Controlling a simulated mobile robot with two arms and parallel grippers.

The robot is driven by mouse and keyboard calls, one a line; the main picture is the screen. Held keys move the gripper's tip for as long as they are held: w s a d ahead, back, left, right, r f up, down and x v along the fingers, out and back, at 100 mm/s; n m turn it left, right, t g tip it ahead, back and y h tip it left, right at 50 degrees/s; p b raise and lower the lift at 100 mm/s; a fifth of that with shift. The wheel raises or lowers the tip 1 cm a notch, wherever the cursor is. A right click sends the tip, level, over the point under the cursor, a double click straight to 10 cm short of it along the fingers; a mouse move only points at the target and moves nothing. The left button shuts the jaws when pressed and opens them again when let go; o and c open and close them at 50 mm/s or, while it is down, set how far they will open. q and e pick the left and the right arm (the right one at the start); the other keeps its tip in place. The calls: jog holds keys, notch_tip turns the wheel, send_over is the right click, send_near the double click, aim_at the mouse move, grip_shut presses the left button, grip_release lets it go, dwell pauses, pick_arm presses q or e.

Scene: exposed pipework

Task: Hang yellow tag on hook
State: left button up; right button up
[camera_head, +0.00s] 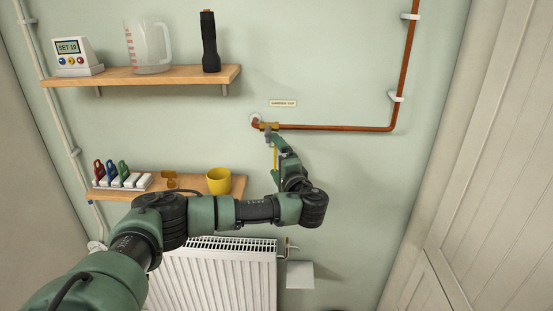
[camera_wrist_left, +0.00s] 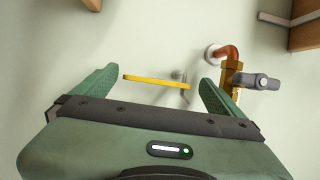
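The yellow tag (camera_wrist_left: 157,82) shows nearly edge-on in the left wrist view, between the two fingers of my left gripper (camera_wrist_left: 160,85). The fingers are spread, with a gap at each end of the tag. The tag's right end is by a small grey hook (camera_wrist_left: 182,76) on the wall; whether it hangs on it I cannot tell. In the head view the tag (camera_head: 275,158) is a thin upright yellow strip beside my left gripper (camera_head: 277,146), just below the brass tap (camera_head: 268,126). The hook is not clear there. My right gripper is out of view.
A copper pipe (camera_head: 335,128) runs right from the tap. In the left wrist view the tap's grey handle (camera_wrist_left: 256,81) is close to the right finger. A lower shelf (camera_head: 195,184) holds a yellow mug (camera_head: 219,181) and coloured items. A radiator (camera_head: 215,275) stands below.

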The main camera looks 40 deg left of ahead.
pick_arm(q)
jog(key=b+v, duration=0.2)
jog(key=v, duration=0.5)
jog(key=s+d+f+m+g+h, duration=0.1)
jog(key=s+d+f+g+h, duration=0.2)
jog(key=f, duration=1.6)
jog(key=d+f+m+h, duration=0.15)
jog(key=f+h, duration=0.35)
jog(key=f, duration=1.3)
jog(key=s+d+f+n+g+h, duration=0.1)
jog(key=s+d+f+g+h, duration=0.1)
jog(key=s+f, duration=0.7)
jog(key=s+d+f+n+g+h, duration=0.1)
jog(key=s+d+f+g+h, duration=0.1)
jog(key=s+f, duration=0.7)
jog(key=s+d+f+n+g+h, duration=0.1)
jog(key=s+f, duration=0.4)
jog(key=s, duration=0.6)
jog(key=s+d+f+n, duration=0.2)
jog(key=s+f, duration=0.3)
jog(key=s, duration=0.7)
jog(key=s+d+f+n+g+h, duration=0.1)
jog(key=s+d+f+n, duration=0.1)
jog(key=s+f, duration=0.4)
jog(key=s+d, duration=0.1)
jog(key=s, duration=0.4)
jog(key=shift+s+g+h, duration=0.3)
jog(key=shift+s, duration=0.1)
jog(key=shift+w+d+f, duration=0.1)
jog(key=shift+f, duration=0.05)
